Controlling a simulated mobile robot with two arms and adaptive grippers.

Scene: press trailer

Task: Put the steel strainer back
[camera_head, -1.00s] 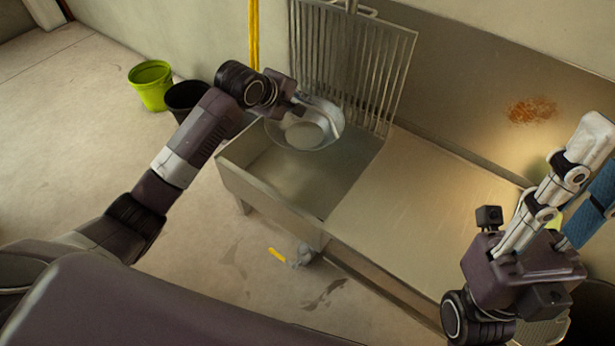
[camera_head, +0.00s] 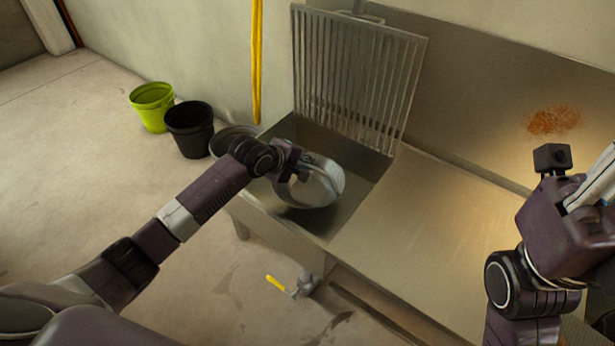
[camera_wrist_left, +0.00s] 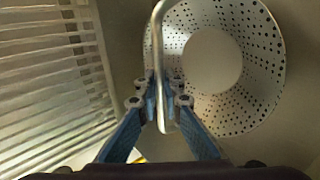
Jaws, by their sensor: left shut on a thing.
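The steel strainer (camera_head: 308,190) is a round perforated bowl. In the head view it is over the basin of the steel sink (camera_head: 352,205). My left gripper (camera_head: 303,167) is at its upper left side. In the left wrist view my left gripper (camera_wrist_left: 166,98) is shut on the strainer's loop handle (camera_wrist_left: 160,50), and the holed bowl (camera_wrist_left: 262,75) shows behind it. I cannot tell whether the bowl touches the sink. My right arm stands at the right edge of the head view, with its fingers out of sight.
A slatted metal rack (camera_head: 350,75) leans upright at the back of the sink. A bare steel drainboard (camera_head: 425,225) lies to the right. A green bucket (camera_head: 152,108), a black bucket (camera_head: 190,128) and a grey round container (camera_head: 228,138) stand left of the sink.

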